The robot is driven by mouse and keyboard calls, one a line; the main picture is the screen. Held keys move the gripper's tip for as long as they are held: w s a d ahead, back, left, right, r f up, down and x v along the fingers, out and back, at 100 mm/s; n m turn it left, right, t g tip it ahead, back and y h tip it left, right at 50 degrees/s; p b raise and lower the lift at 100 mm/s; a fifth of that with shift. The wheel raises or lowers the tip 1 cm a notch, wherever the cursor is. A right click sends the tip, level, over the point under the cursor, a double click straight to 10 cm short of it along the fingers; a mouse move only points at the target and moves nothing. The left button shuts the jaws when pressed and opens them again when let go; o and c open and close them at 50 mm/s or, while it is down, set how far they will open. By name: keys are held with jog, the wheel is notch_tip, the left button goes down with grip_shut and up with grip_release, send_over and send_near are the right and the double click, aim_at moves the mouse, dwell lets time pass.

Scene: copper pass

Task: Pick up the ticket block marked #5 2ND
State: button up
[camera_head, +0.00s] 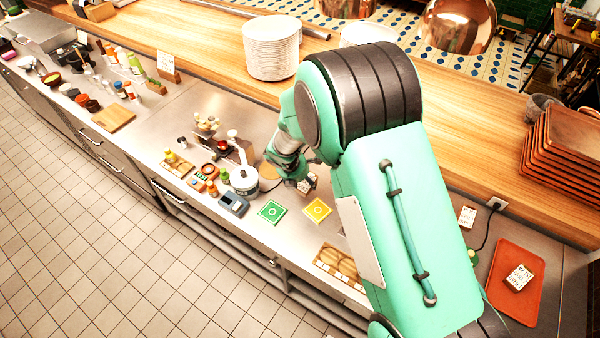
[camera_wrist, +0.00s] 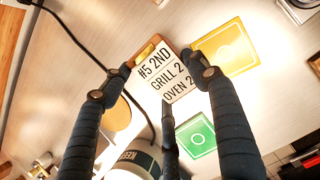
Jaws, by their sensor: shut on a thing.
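The ticket block (camera_wrist: 168,70) shows a white face reading "#5 2ND, GRILL 2, OVEN 2" and a wooden edge. In the wrist view it sits between the dark fingers of my gripper (camera_wrist: 158,78), which are shut on its sides. In the head view my gripper (camera_head: 303,183) is low over the steel counter, and the block (camera_head: 309,182) shows only as a small pale patch at the fingers. I cannot tell whether the block touches the counter.
A green square (camera_head: 272,211) and a yellow square (camera_head: 317,209) lie just in front. A white pot (camera_head: 244,180) stands close at left. A wooden tray (camera_head: 340,264) lies at the front edge. At right, a red tray (camera_head: 511,300) bears another card block (camera_head: 519,277).

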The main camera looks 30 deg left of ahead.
aim_at(307, 191)
jog(key=shift+s+d+r, duration=0.2)
jog(key=shift+s+d, duration=1.3)
jog(key=shift+d, duration=0.05)
jog(key=shift+s+d, duration=0.15)
